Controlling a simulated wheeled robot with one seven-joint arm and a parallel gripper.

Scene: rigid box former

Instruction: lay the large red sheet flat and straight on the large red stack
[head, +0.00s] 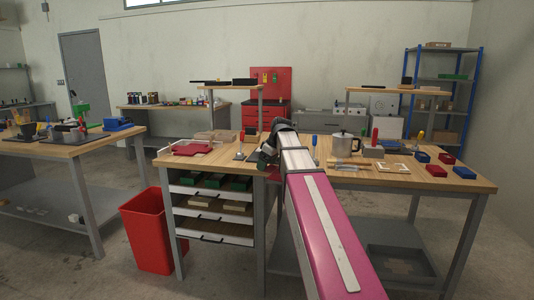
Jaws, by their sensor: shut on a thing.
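My gripper (267,158) is at the front edge of the workbench, left of its middle, mostly hidden by my own arm. A small red patch (272,173) shows just below it, beside my arm. It appears to be part of the large red sheet, held in the shut jaws; its tilt cannot be told. A flat red pile (193,149) lies on the left part of the bench, apart from my gripper, and looks like the large red stack. Smaller red blocks (437,170) and blue blocks (464,172) lie at the right end.
The wooden workbench (480,184) carries a metal pot (342,145), a red-handled tool (241,142) and a cream frame (393,167) amid other small items. Drawers with green and tan contents sit below its left part. A red bin (148,232) stands on the floor at left.

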